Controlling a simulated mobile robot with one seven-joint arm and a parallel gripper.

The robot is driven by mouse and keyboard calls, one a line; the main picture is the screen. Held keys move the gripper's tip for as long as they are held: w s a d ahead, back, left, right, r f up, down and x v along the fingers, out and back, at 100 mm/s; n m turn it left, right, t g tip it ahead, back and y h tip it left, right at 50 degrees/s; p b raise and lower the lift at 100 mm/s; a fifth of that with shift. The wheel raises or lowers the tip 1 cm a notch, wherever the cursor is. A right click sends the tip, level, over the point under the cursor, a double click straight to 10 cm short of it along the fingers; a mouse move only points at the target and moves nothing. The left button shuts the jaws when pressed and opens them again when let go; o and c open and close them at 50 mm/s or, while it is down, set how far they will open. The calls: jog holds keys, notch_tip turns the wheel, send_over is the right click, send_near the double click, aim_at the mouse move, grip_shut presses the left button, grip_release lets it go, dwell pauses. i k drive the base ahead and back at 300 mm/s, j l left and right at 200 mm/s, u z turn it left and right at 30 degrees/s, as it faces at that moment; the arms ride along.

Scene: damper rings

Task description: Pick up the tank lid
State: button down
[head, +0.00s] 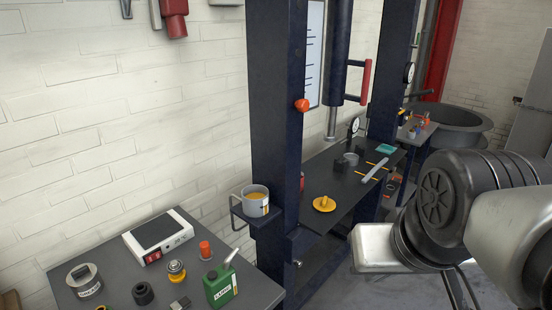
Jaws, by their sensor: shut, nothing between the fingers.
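A yellow disc with a raised knob (324,203) lies on the dark bed of the press. It looks like a lid, but I cannot tell for sure that it is the tank lid. A large round grey tub (462,122) stands at the back right, with its top open. My arm fills the lower right of the head view, to the right of the yellow disc and apart from it. The fingers of my gripper do not show.
The dark blue press frame (276,120) rises between the side table (110,299) and the press bed (315,178). The table holds a scale (158,236), a green jug (220,286) and a grey can (85,282). A cup (255,201) sits on a bracket.

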aim_at(324, 205)
jog(key=i+l+u, duration=0.1)
jog(key=u, duration=0.3)
jog(key=i+l+u, duration=0.1)
jog(key=l+u, duration=0.25)
jog(key=u, duration=0.4)
jog(key=i+l+u, duration=0.2)
jog(key=l, duration=0.4)
jog(key=l+u, duration=0.25)
jog(key=l, duration=1.95)
jog(key=i+u, duration=0.05)
